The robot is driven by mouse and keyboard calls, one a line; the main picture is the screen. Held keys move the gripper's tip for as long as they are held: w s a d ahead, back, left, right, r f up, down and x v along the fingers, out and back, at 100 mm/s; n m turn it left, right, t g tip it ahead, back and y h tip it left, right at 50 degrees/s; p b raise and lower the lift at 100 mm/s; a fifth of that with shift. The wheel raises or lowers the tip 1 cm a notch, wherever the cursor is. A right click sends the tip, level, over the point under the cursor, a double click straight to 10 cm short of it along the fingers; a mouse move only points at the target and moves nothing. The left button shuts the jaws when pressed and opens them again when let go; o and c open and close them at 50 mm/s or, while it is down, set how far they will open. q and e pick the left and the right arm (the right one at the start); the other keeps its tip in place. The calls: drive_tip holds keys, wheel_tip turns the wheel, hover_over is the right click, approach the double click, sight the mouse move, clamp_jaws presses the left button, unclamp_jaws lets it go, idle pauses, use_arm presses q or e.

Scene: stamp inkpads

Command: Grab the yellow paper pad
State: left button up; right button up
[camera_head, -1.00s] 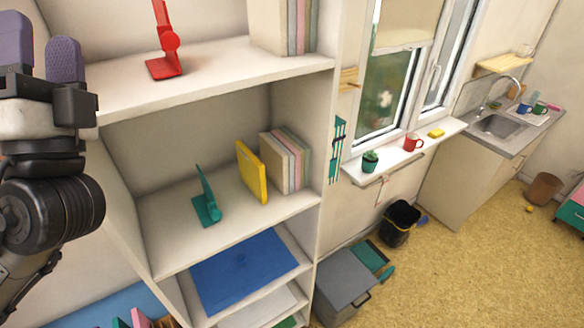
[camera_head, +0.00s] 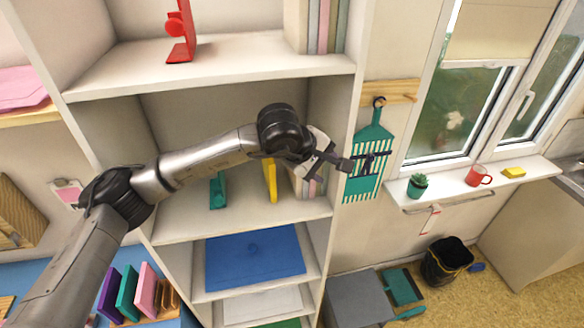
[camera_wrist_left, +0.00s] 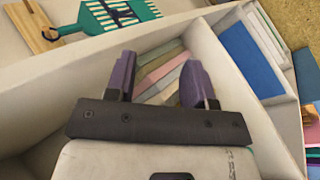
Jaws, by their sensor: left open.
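The yellow paper pad (camera_head: 271,181) stands upright on the middle shelf in the head view, its upper part partly behind my left wrist. It stands between a teal stand (camera_head: 218,190) and a row of pastel books (camera_head: 310,187). My left gripper (camera_head: 330,168) is open and empty, in front of the shelf, to the right of the pad and apart from it. In the left wrist view its two purple fingers (camera_wrist_left: 157,85) are spread, with pastel books beyond them. I cannot make out the yellow pad there. My right gripper is not in view.
The shelf's right side panel (camera_head: 343,130) is close to my left gripper. A teal rake-like tool (camera_head: 374,135) hangs on the wall beyond it. A red stand (camera_head: 181,35) is on the shelf above; a blue sheet (camera_head: 255,258) lies on the shelf below.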

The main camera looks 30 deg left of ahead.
use_arm(q)
drive_tip(key=s+a+f+m+g+y, duration=0.1)
drive_tip(key=a+f+g+y, duration=0.1)
drive_tip(key=a+y, duration=0.25)
drive_tip(key=m+g+y+p, duration=0.2)
drive_tip(key=m+p, duration=0.2)
hover_over(268, 168)
drive_tip(key=w+a, duration=0.2)
drive_tip(key=w, duration=0.1)
drive_tip(key=shift+w+a+f, duration=0.1)
drive_tip(key=shift+f, duration=0.1)
drive_tip(key=p+x, duration=0.1)
drive_tip(key=x, duration=0.3)
drive_tip(key=shift+w+a+f+p, duration=0.1)
drive_tip(key=shift+a+f+p, duration=0.1)
drive_tip(key=shift+f+p, duration=0.15)
drive_tip(key=shift+f+y, duration=0.15)
drive_tip(key=shift+y, duration=0.1)
drive_tip(key=shift+f, duration=0.25)
drive_tip(key=shift+c, duration=0.5)
clamp_jaws()
